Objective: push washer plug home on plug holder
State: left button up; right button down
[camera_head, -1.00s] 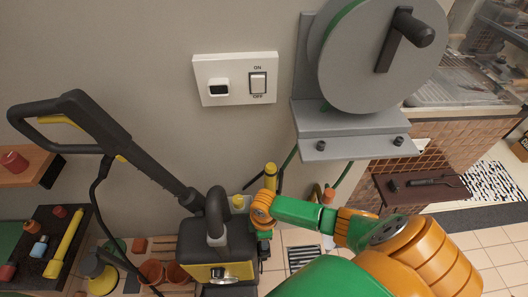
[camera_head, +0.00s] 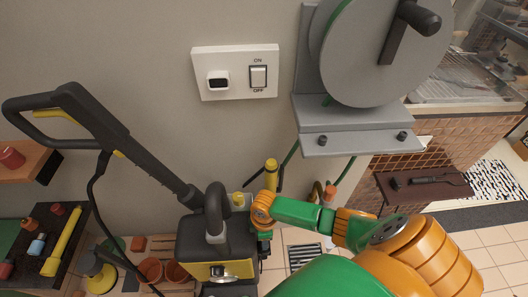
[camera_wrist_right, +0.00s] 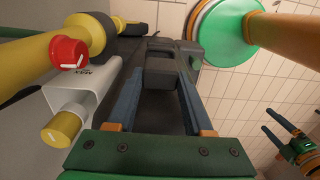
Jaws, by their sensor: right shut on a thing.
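The pressure washer (camera_head: 205,245) stands on the floor against the wall, black with a yellow front. My right gripper (camera_wrist_right: 158,95) has its blue fingers on either side of a dark grey piece (camera_wrist_right: 158,110), apparently the washer plug. Its outline merges with the dark body behind, so I cannot tell how far it sits on the plug holder. In the head view my right wrist is beside the washer's right side, and the fingertips and plug are hidden. My left gripper (camera_wrist_right: 275,133) shows at the right edge of the wrist view, fingers apart and empty.
A grey bracket (camera_wrist_right: 85,85) with a red knob (camera_wrist_right: 68,53) and a yellow cylinder (camera_wrist_right: 62,129) is close left of my right fingers. A wall switch plate (camera_head: 235,72) and hose reel (camera_head: 380,50) are above. Pots and tools lie at left.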

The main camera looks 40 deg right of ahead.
jog(key=shift+p, duration=0.35)
dwell(0.7)
jog(key=shift+f+b, duration=1.3)
jog(key=shift+f, duration=0.3)
jog(key=shift+c, duration=1.1)
grip_release()
notch_tip(320, 180, up, 7)
jog(key=shift+r+p, duration=0.15)
jog(key=shift+p, duration=1)
